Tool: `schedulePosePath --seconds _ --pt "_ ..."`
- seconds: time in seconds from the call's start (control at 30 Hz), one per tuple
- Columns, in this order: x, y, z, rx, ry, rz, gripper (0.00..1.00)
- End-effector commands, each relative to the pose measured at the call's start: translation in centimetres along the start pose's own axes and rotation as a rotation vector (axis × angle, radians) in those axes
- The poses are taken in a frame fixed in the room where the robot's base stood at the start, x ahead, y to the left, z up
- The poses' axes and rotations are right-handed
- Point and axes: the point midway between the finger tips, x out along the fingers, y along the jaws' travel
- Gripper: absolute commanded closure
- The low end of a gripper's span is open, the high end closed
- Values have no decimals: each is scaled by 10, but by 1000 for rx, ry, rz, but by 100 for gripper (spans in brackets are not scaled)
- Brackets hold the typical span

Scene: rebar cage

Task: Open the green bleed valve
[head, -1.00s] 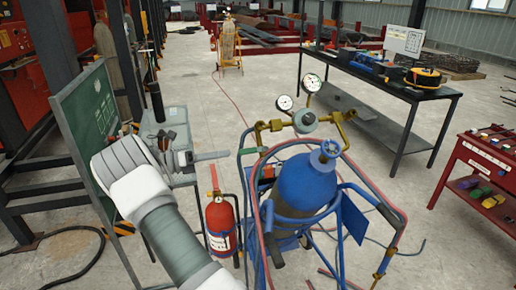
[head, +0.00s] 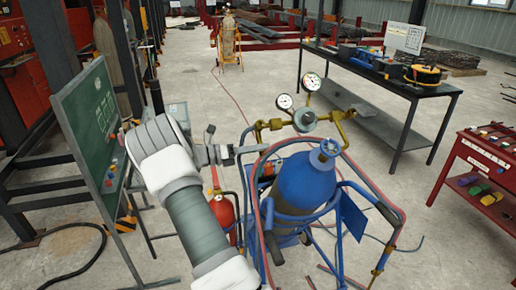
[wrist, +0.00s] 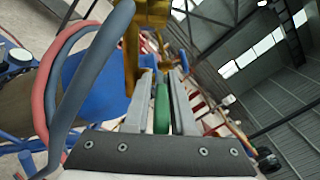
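The green bleed valve (wrist: 162,108) shows in the wrist view as a narrow green piece, seen in the gap between my two fingers. My gripper (wrist: 164,88) is open, with a finger on each side of the green piece. I cannot tell whether either finger touches it. In the head view my gripper (head: 233,153) is at the left of the gauge assembly, by the upper left of the blue cart frame. Brass fittings (head: 275,125) with two round gauges (head: 312,82) stand above the blue cylinder (head: 305,183). I cannot make out the green valve in the head view.
A blue cart frame (head: 345,215) with red and grey hoses (head: 385,208) surrounds the cylinder. A red extinguisher (head: 222,212) stands below my arm. A green board (head: 92,130) is at left, a black workbench (head: 385,85) at right. Open floor lies behind the cart.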

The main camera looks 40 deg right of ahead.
Motion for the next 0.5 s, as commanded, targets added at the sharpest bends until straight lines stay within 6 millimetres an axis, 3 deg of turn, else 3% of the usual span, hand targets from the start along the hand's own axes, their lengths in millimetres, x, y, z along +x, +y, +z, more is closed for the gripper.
schedulePosePath --seconds 0.03,0.13,0.5 --pt "0 0 0 0 0 0 85" --pt "0 0 0 0 0 0 100" --pt "-1 0 0 0 0 0 100"
